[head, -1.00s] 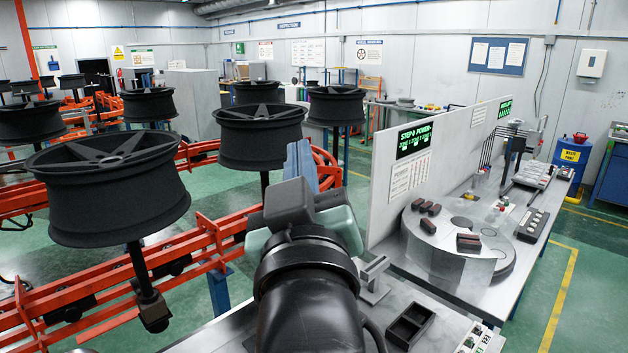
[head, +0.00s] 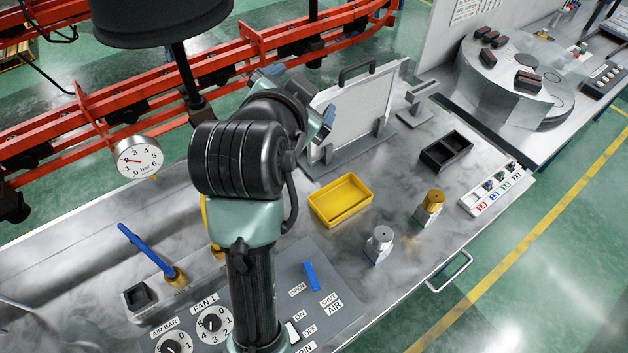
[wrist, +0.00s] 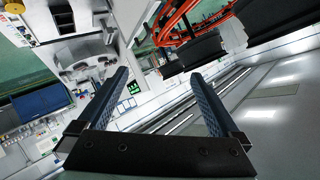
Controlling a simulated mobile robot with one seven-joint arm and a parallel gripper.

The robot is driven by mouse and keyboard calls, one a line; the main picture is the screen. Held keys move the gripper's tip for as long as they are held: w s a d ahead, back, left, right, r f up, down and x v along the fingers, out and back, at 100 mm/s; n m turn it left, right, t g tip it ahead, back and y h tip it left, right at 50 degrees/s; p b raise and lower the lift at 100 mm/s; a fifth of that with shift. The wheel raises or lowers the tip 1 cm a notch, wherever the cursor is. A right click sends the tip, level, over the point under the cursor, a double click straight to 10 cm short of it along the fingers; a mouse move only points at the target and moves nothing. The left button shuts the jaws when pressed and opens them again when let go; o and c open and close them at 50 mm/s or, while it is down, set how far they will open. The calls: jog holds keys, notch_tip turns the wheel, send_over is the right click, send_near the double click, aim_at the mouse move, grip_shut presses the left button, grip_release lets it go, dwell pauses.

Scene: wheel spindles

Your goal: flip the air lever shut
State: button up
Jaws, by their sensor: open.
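The air lever (head: 310,276) is a small blue handle on the grey control panel (head: 345,312) in the head view. OPEN is printed to its lower left, SHUT to its lower right and AIR below. I cannot tell clearly which word it points to. My gripper (wrist: 160,76) is open and empty in the wrist view, its two blue fingers wide apart. In the head view it is mostly hidden behind my arm, raised near the white board and well away from the lever. The lever does not show in the wrist view.
Near the lever are fan knobs (head: 213,322), a blue-handled valve (head: 147,250), a pressure gauge (head: 139,158) and a yellow tray (head: 341,200). A framed white board (head: 355,112) stands behind. Metal and brass fittings (head: 379,245) stand right of the panel. My arm covers part of the panel.

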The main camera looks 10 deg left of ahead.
jog(key=s+a+f+m+g+h, duration=0.1)
jog(key=s+f+g, duration=0.2)
jog(key=f, duration=0.5)
jog(key=s+a+f+m+g, duration=0.2)
jog(key=s+f+g, duration=0.15)
jog(key=f, duration=0.45)
jog(key=m+g+h+b, duration=0.2)
jog(key=g+b, duration=0.2)
jog(key=b, duration=0.2)
send_over(310, 275)
jog(key=s+a, duration=0.2)
jog(key=a, duration=0.1)
notch_tip(310, 275, down, 13)
jog(key=p+x, duration=0.1)
jog(key=x, duration=0.6)
jog(key=shift+d+f+p, duration=0.15)
jog(key=shift+p, duration=0.15)
jog(key=shift+c, duration=0.2)
